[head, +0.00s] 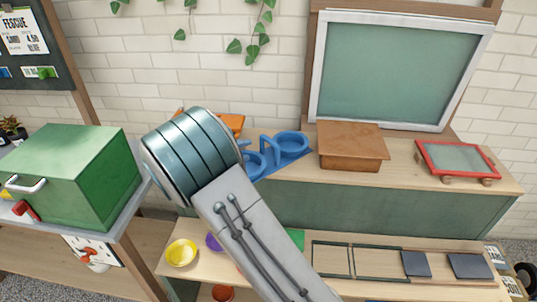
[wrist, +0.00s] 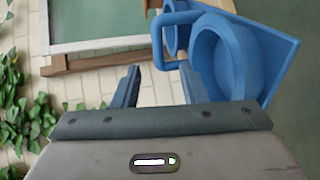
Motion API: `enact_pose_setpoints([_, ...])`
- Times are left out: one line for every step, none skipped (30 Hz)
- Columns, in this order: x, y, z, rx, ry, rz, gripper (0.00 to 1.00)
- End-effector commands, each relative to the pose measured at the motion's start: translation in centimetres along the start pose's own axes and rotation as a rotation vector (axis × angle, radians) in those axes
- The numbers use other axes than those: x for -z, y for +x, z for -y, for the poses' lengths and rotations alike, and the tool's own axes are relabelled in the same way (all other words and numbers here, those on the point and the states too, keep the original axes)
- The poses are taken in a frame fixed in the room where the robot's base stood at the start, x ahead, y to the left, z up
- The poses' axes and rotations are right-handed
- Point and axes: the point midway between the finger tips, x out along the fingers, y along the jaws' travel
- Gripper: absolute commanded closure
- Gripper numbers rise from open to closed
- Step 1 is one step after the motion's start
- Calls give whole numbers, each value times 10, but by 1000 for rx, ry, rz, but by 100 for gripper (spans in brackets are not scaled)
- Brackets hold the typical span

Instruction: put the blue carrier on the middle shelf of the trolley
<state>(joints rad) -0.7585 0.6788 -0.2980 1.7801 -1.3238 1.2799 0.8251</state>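The blue carrier (head: 287,161) stands on the wooden counter behind my arm in the head view. It has round cup holders and an upright loop handle, and my arm hides its left part. In the wrist view the carrier (wrist: 262,70) is at upper right, its handle pointing toward my gripper (wrist: 159,68). My gripper is open, with the handle's near bar at the gap between the fingertips; I cannot tell how deep it sits. My arm hides the gripper in the head view. I cannot make out the trolley for certain.
A brown box (head: 352,153) and a red-framed sieve (head: 457,161) stand right of the carrier. A green framed panel (head: 400,72) rises behind. A green box (head: 70,178) is at left. A yellow bowl (head: 181,253) sits on the lower shelf.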

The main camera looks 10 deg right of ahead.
Motion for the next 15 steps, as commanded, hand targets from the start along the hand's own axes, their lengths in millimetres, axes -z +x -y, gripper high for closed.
enact_pose_setpoints([-2, 13, -2, -1, -2, 7, 61])
enact_pose_setpoints([-1, 19, -2, 0, -3, 7, 61])
enact_pose_setpoints([-1, 26, -2, 0, -3, 6, 61])
enact_pose_setpoints([-1, 32, -2, 0, -3, 5, 61])
enact_pose_setpoints([-1, 36, -2, 2, -2, 4, 61])
enact_pose_setpoints([-1, 42, -2, 2, -2, 4, 61])
enact_pose_setpoints([-1, 46, -1, 1, -2, 4, 61])
enact_pose_setpoints([-1, 50, -1, 1, -2, 3, 61])
enact_pose_setpoints([0, 53, -1, 2, -2, 2, 61])
enact_pose_setpoints([0, 55, -1, 2, -2, 2, 61])
enact_pose_setpoints([0, 57, 0, 3, -2, 2, 61])
enact_pose_setpoints([0, 58, 0, 3, -2, 2, 61])
enact_pose_setpoints([0, 60, -1, 3, -2, 2, 61])
enact_pose_setpoints([0, 61, -1, 3, -2, 2, 61])
enact_pose_setpoints([0, 64, -2, 2, -2, 3, 61])
